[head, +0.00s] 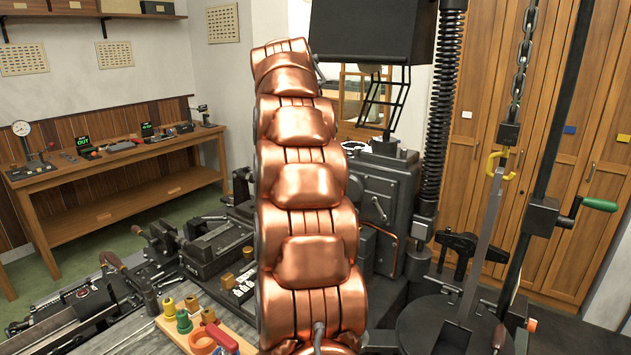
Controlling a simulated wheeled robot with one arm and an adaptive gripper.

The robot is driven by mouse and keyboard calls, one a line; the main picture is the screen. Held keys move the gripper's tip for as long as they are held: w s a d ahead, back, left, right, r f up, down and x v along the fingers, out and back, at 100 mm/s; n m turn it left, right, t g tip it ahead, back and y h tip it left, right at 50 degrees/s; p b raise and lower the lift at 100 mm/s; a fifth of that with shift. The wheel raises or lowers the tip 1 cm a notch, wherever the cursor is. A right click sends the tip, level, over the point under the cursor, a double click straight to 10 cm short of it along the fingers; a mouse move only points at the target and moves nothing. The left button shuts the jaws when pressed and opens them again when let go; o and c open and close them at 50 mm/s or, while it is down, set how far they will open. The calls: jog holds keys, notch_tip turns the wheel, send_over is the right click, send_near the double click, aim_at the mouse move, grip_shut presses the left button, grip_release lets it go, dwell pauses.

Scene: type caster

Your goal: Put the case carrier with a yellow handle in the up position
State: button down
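I cannot clearly make out a case carrier with a yellow handle in the head view. The dark casting machine (385,200) stands behind my copper-coloured arm, which hides much of its left side. At the right, a yellow hook-shaped piece (500,166) is at the top of a tilted grey bar (483,235), below a hanging chain. I cannot tell whether this yellow piece belongs to the case carrier. My gripper is not in view, and whether it holds anything does not show.
A wooden tray (243,345) with small coloured pieces lies at the bottom left. A green-handled crank (598,204) projects at the right. A long workbench (125,165) stands along the left wall, with green floor before it. Wooden cabinets (590,150) close the right side.

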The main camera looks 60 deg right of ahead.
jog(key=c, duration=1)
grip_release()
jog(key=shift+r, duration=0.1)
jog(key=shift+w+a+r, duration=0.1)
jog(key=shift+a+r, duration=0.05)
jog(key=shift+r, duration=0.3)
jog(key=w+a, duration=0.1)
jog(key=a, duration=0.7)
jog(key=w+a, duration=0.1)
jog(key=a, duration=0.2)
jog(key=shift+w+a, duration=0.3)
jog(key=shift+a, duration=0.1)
